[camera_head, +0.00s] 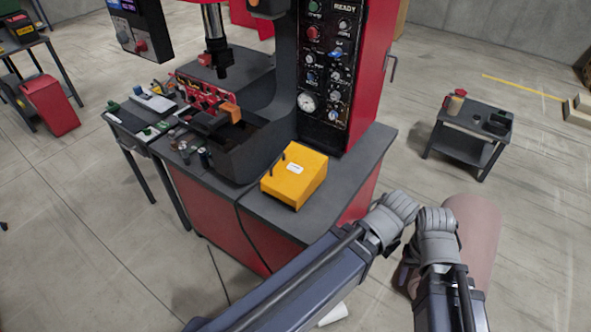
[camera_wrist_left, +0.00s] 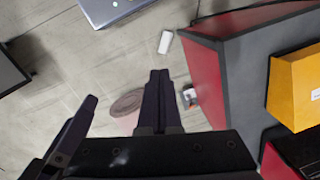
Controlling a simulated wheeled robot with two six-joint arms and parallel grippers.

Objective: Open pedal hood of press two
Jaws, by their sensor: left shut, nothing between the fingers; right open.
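A yellow wedge-shaped hood (camera_head: 300,190) with a black handle and a white label sits down on the grey table of the press, right of the machine; it looks closed. The left wrist view shows part of it (camera_wrist_left: 292,88) at the right edge. My left gripper (camera_wrist_left: 158,82) is shut and empty in the left wrist view, apart from the hood. In the head view its arm ends beyond the table's front right corner, fingers hidden. My right gripper (camera_head: 408,268) is open and low, right of the table, partly hidden by its own wrist. Neither gripper touches the hood.
The red press (camera_head: 372,60) with its control panel rises behind the hood. A pinkish cylinder (camera_head: 478,225) stands close to my right wrist. A small grey and red object (camera_wrist_left: 190,96) lies beside the cabinet. A small cart (camera_head: 470,122) stands right; floor between is free.

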